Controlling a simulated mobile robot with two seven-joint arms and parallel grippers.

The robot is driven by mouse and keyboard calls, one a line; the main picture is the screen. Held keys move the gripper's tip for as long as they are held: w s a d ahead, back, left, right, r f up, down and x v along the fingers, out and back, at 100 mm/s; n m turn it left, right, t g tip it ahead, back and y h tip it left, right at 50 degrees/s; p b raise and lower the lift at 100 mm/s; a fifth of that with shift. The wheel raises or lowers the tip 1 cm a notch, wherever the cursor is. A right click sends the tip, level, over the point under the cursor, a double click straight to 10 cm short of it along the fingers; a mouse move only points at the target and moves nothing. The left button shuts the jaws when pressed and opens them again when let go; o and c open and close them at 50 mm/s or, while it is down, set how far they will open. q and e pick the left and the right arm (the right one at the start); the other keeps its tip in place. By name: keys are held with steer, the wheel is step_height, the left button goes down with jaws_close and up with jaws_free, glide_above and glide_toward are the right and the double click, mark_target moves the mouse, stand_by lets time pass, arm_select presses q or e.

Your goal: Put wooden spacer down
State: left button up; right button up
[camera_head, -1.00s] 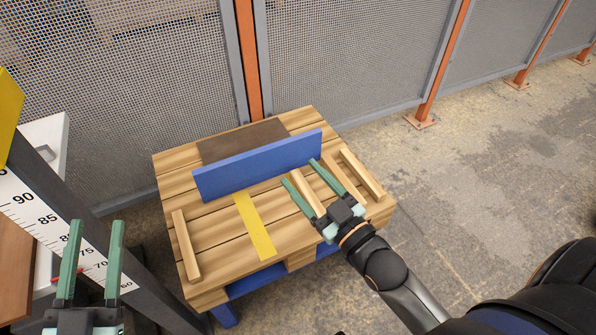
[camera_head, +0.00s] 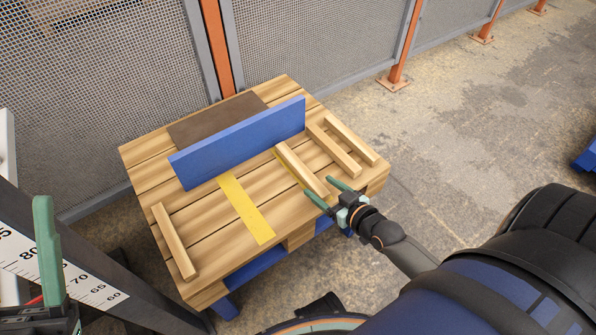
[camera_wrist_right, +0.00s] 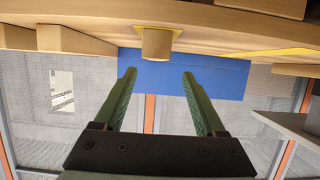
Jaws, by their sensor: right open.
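A wooden spacer (camera_head: 302,171) lies flat on the slatted wooden pallet top (camera_head: 205,215), in front of the upright blue board (camera_head: 240,142). A strip of yellow shows beside it. My right gripper (camera_head: 330,193) is open and empty at the spacer's near end. In the right wrist view the spacer's end face (camera_wrist_right: 156,43) shows beyond the two spread fingertips (camera_wrist_right: 158,73), clear of them. My left gripper (camera_head: 45,240) is at the lower left, away from the pallet; only one finger shows clearly.
Two more wooden bars (camera_head: 334,151) (camera_head: 352,140) lie at the pallet's right, and another (camera_head: 173,241) at its left. A yellow stripe (camera_head: 246,208) crosses the middle. A brown panel (camera_head: 215,118) lies behind the blue board. A mesh fence (camera_head: 300,40) stands behind.

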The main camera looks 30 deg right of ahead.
mark_target(305, 172)
steer(key=b+x, duration=0.2)
steer(key=x, duration=0.3)
steer(key=shift+w+f, duration=0.1)
steer(key=shift+w, duration=0.2)
steer(key=b+x, duration=0.2)
steer(key=x, duration=0.2)
steer(key=shift+w+d+b, duration=0.15)
steer(key=shift+d+b, duration=0.15)
steer(key=shift+b, duration=0.1)
steer(key=shift+w+f, duration=0.1)
steer(key=shift+w, duration=0.35)
steer(key=shift+c, duration=0.3)
jaws_close()
